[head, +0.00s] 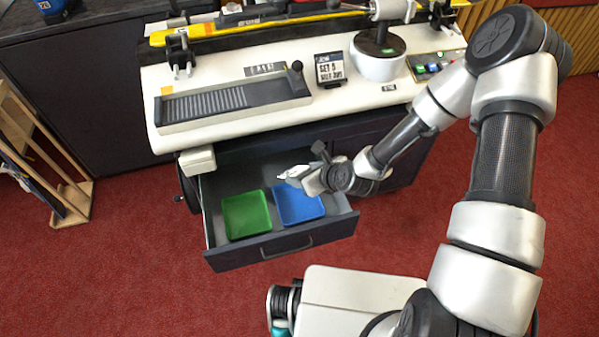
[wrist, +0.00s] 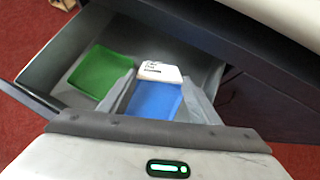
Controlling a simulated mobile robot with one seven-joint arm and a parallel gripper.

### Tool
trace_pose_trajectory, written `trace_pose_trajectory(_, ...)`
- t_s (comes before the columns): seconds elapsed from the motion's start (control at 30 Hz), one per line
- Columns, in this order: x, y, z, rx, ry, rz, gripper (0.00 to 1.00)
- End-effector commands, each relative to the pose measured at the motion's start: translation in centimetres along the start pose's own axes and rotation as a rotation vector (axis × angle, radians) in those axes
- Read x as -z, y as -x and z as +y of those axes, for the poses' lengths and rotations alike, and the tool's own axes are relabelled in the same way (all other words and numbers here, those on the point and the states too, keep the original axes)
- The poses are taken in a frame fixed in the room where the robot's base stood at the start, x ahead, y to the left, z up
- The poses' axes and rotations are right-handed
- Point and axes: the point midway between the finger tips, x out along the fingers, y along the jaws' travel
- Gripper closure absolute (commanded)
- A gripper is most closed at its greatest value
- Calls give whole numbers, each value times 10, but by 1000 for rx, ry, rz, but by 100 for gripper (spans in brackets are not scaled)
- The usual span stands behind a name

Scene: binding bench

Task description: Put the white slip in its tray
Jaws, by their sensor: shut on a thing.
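The white slip (wrist: 158,72) with black print is held between the fingertips of my gripper (wrist: 158,82). In the head view my gripper (head: 289,177) is over the open drawer, near the back of the blue tray (head: 297,206), and the slip shows as a small white patch (head: 295,170). A green tray (head: 246,215) lies to the left of the blue one inside the drawer. In the wrist view, the blue tray (wrist: 155,103) lies beyond and between the fingers, and the green tray (wrist: 100,72) is to the left. I see no white tray.
The drawer's front wall (head: 283,244) and sides surround the trays. The white bench top (head: 220,75) overhangs the back of the drawer. A card stand (head: 330,69) and a ridged dark fixture (head: 232,99) stand on it. Red floor lies in front.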

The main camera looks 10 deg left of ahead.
Motion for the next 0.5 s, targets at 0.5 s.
trace_pose_trajectory(0.5,41,-41,0,-1,3,1,64)
